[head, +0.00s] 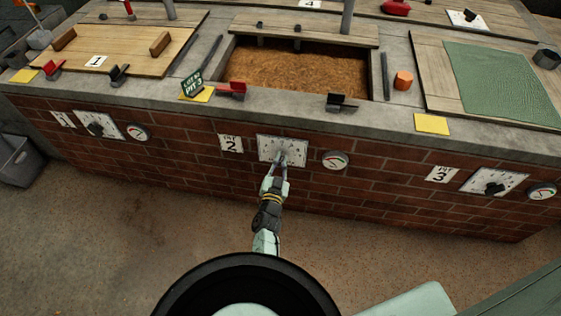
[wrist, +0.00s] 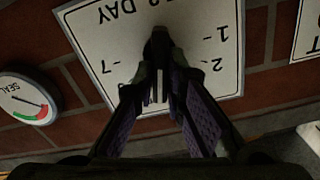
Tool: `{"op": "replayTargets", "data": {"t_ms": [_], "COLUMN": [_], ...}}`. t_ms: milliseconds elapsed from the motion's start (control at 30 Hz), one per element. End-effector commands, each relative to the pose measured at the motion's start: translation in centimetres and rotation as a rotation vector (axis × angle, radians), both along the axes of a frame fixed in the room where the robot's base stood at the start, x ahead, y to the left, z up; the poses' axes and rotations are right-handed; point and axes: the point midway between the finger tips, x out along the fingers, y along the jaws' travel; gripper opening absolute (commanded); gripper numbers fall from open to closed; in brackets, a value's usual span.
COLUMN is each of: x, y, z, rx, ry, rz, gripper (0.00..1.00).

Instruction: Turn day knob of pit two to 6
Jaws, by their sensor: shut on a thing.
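The white day dial plate of pit two (head: 268,144) is on the brick wall, right of the "PIT 2" sign (head: 230,144). In the wrist view the plate (wrist: 100,40) is upside down, with "DAY", 1, 2 and 7 readable. My gripper (head: 283,161) reaches the plate's middle. In the wrist view my gripper (wrist: 160,62) has its two dark fingers closed in on the dark knob at the dial's centre. The fingers hide most of the knob. A pale stripe shows between them, but I cannot tell which number the knob points to.
A round seal gauge (head: 334,160) sits just right of the dial; it also shows in the wrist view (wrist: 28,98). Pit one's dial (head: 97,124) and pit three's dial (head: 494,182) are farther along the wall. The concrete ledge (head: 290,112) overhangs above.

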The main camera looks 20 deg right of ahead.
Motion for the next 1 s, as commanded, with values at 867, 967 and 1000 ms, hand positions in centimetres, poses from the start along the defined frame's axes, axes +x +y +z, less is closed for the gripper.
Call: {"op": "replayTargets", "data": {"t_ms": [867,967,1000], "x": [-0.13,-0.18,-0.18], "y": [-0.44,-0.56,-0.57], "z": [-0.34,-0.35,-0.36], "rx": [0.416,0.479,0.503], "ry": [-0.234,-0.271,-0.284], "rz": [0.002,0.002,0.002], "gripper": [0.00,0.00,0.00]}}
